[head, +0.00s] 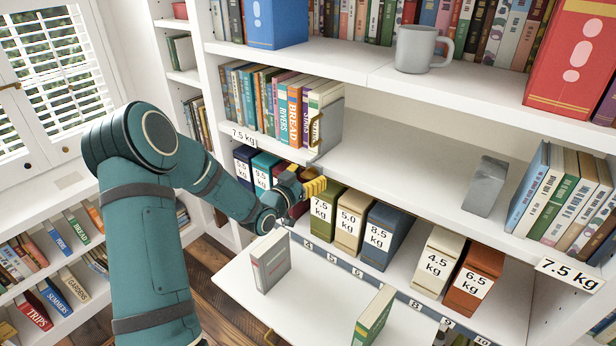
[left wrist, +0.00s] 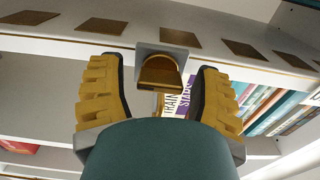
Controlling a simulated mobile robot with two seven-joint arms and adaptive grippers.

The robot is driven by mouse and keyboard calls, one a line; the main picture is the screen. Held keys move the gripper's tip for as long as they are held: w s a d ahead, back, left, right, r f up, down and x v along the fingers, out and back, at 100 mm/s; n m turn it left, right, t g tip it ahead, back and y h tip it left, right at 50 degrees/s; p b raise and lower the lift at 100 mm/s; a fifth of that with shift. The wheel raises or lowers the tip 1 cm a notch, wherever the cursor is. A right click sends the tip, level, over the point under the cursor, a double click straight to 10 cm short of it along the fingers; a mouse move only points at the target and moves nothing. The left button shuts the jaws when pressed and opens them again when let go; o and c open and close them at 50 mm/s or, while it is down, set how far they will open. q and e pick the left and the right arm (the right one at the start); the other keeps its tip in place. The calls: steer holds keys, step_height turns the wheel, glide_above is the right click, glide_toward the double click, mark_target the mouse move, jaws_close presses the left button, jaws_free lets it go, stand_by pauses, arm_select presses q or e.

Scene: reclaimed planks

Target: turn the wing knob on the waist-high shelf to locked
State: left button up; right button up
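In the head view my left gripper (head: 312,188) is at the front of the middle shelf (head: 400,160), just above the labelled boxes. I cannot make out the knob clearly in the head view; the gripper and shelf edge crowd that spot. My right gripper is not in view.
Labelled weight boxes, such as a 5.0 kg one (head: 350,222), stand just below and right of the gripper. Books (head: 270,105) and a grey block (head: 484,187) stand on the middle shelf. A white lower surface (head: 310,300) holds two upright books. A mug (head: 418,50) is higher up.

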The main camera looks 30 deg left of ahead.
arm_select(q)
steer(key=c, duration=0.9)
steer(key=shift+o, duration=0.2)
